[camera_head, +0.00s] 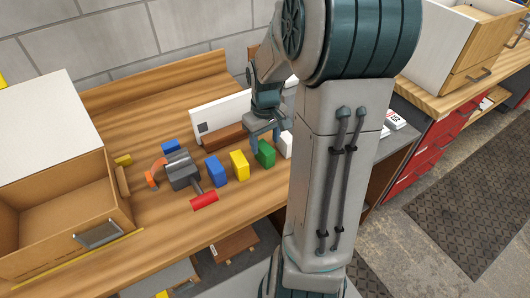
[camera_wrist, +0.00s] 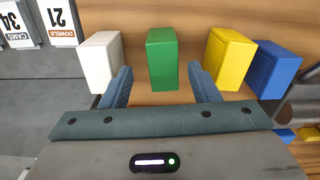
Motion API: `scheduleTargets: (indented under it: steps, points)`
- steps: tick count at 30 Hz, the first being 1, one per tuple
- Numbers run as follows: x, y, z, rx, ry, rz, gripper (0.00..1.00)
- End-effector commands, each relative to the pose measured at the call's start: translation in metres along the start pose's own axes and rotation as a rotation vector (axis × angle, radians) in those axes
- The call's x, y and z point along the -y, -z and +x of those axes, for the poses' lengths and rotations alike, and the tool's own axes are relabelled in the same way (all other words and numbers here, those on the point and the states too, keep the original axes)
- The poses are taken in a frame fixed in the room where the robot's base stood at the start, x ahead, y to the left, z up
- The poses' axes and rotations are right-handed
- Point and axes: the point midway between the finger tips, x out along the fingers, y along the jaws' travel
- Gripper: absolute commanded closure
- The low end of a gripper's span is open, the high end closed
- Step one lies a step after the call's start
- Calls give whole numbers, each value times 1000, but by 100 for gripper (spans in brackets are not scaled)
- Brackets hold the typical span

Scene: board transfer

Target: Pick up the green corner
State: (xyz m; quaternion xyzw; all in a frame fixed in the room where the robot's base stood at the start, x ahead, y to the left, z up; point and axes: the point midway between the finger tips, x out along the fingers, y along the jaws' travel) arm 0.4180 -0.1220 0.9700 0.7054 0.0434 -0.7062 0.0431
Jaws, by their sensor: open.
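The green corner, a green block (camera_wrist: 161,60), stands on the wooden bench in the wrist view, between a white block and a yellow block. My gripper (camera_wrist: 160,82) is open, with one blue-grey finger toward the white side and the other toward the yellow side of the green block. The green block lies just past and between the fingertips, and I cannot tell how far below them it is. In the head view the green block (camera_head: 265,153) shows below my gripper (camera_head: 266,140), partly covered by a finger.
A white block (camera_wrist: 101,62), a yellow block (camera_wrist: 229,58) and a blue block (camera_wrist: 273,69) stand close by in a row.

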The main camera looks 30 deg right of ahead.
Motion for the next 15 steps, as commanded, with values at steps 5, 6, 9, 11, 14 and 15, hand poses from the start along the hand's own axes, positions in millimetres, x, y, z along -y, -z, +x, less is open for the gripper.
scheduleTargets:
  steps: [5, 6, 9, 11, 14, 15]
  points:
    - [1, -1, 12, 2, 2, 1, 45]
    - [2, -1, 17, 2, 3, 1, 45]
    - [4, -2, 32, 4, 4, 0, 45]
    - [5, -1, 41, 3, 2, -1, 45]
    - [4, -1, 52, 1, 1, 0, 45]
    - [4, -1, 54, 0, 0, -1, 45]
